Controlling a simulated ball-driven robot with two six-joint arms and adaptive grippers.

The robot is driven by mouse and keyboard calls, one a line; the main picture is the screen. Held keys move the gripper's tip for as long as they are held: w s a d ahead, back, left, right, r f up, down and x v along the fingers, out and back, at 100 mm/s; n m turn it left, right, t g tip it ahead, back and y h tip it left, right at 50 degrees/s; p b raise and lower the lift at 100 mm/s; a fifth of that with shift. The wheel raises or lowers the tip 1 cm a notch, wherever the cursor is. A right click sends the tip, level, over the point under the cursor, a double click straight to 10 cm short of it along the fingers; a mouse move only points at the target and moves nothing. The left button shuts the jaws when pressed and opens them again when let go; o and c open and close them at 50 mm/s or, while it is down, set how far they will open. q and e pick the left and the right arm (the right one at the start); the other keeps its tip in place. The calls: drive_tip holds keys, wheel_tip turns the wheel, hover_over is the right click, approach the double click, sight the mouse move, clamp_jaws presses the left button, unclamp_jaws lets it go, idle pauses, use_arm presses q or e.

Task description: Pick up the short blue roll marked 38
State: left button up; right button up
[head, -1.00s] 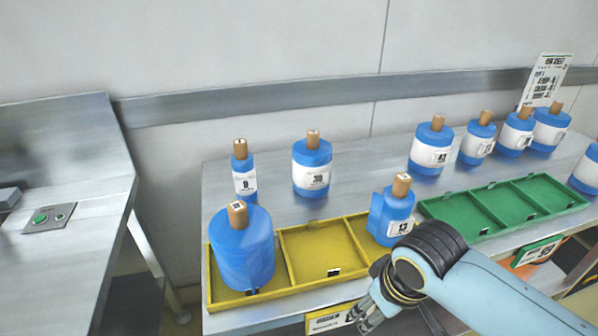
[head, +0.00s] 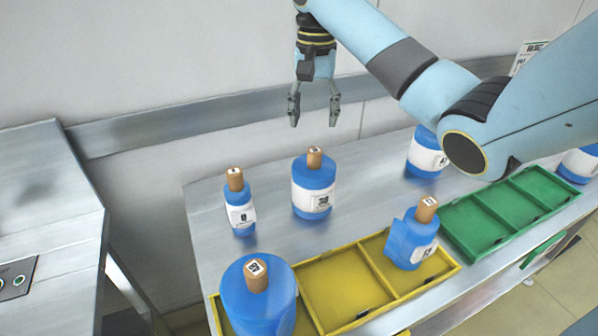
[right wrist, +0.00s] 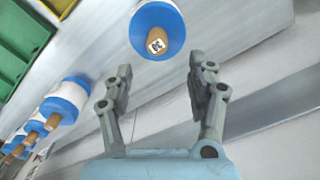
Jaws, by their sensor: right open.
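The short blue roll marked 38 (head: 313,172) stands upright on the steel table behind the yellow tray. It has a white label band and a brown core; its core end also shows in the right wrist view, where the blue roll (right wrist: 142,38) is at the top middle. My right gripper (head: 314,108) points down above this roll, apart from it. It is open and empty; in the right wrist view its fingers (right wrist: 161,72) are spread with the roll beyond their tips. My left gripper is not in view.
A thinner blue roll (head: 239,213) stands to the left. The yellow tray (head: 345,290) in front holds a big roll (head: 246,300) and a smaller roll (head: 408,243). A green tray (head: 505,212) is at right. Another roll (head: 424,158) stands partly behind my right arm.

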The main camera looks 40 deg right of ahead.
sight(315, 149)
drive_tip(key=shift+r, duration=0.1)
drive_tip(key=f, duration=0.1)
drive_tip(key=f+b, duration=0.2)
drive_tip(key=shift+s+f, duration=0.2)
drive_tip(key=shift+s, duration=0.1)
drive_tip(key=f, duration=0.6)
drive_tip(key=shift+w+d+f, duration=0.2)
drive_tip(key=shift+f, duration=0.2)
drive_tip(key=c, duration=0.4)
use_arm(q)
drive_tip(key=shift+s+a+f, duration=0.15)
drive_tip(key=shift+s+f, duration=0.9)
use_arm(e)
clamp_jaws()
drive_tip(key=shift+r, duration=0.1)
